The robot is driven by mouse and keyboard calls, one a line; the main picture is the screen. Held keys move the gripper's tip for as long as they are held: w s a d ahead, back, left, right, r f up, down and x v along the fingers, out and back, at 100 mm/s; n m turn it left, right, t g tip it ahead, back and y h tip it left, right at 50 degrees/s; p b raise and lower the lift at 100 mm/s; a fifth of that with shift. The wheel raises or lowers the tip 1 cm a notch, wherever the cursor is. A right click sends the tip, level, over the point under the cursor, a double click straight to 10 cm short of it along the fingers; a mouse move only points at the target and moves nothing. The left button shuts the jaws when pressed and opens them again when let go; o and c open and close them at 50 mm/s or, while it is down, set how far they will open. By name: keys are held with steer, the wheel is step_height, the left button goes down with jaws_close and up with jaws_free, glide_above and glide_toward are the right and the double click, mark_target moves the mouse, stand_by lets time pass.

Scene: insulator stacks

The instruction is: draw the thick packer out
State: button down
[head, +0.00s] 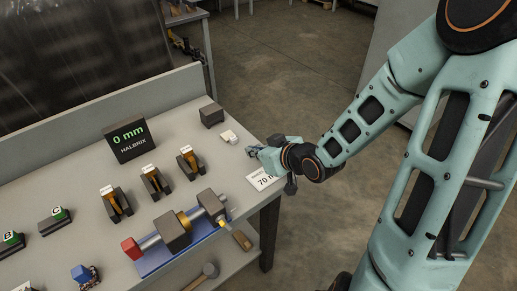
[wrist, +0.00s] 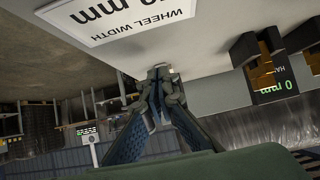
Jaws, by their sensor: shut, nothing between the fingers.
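Three dark slotted holders stand in a row mid-table in the head view, the left (head: 117,206), the middle (head: 155,183) and the right (head: 189,163). Each holds upright amber pieces with pale tops; the pictures are too small to tell which is the thick packer. A fixture on a blue base (head: 152,264) has grey blocks, a shaft and yellow parts. My gripper (head: 252,151) is at the table's right edge, above the "70" card (head: 263,178), apart from the holders. In the wrist view its fingers (wrist: 158,88) are together and empty.
The "0 mm" display (head: 128,138) stands behind the holders. A dark block (head: 211,115) and a small white item (head: 228,136) lie near my gripper. A mallet (head: 206,272) lies in front. Small dark stands (head: 55,221) are at the left.

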steer(key=shift+s+d+r+p, duration=0.25)
steer(key=shift+s+r+p, duration=0.1)
steer(key=shift+p, duration=1.75)
steer(key=shift+s+d+f+p, duration=0.2)
steer(key=shift+s+p, duration=0.25)
steer(key=shift+p, duration=0.65)
steer(key=shift+s+d+f+p, duration=0.15)
steer(key=shift+s+d+p, duration=0.05)
steer(key=shift+p, duration=0.1)
